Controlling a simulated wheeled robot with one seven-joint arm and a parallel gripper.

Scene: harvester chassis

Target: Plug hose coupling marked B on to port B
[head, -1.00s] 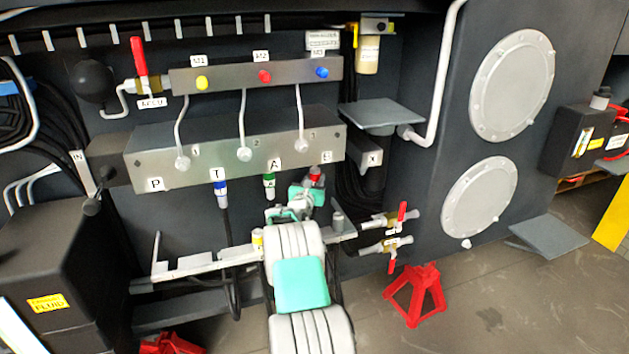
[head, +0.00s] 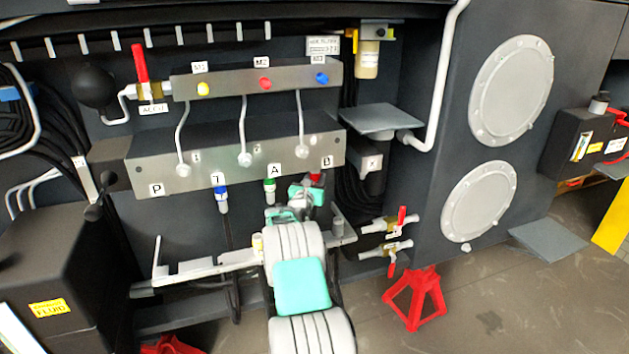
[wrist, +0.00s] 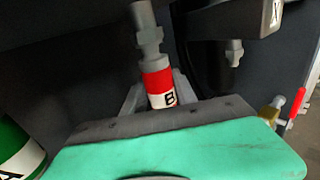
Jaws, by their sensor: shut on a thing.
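The hose coupling marked B (wrist: 160,88) has a red band and a white band with a black B. It stands nearly upright between the grey fingers of my gripper (head: 309,190), which is shut on it. In the head view only a bit of its red top (head: 316,178) shows, just under the manifold (head: 230,155) below label B (head: 327,162). In the wrist view a grey stepped fitting (wrist: 148,35) stands in line directly above the red band. I cannot tell how far the two are engaged. The port B mouth is hidden in the head view.
The green-banded coupling A (head: 269,188) hangs left of my gripper, with the blue coupling T (head: 222,194) further left. A grey rail (head: 200,268) runs below. Red-handled valves (head: 390,235) and a grey bracket marked X (head: 372,160) are to the right.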

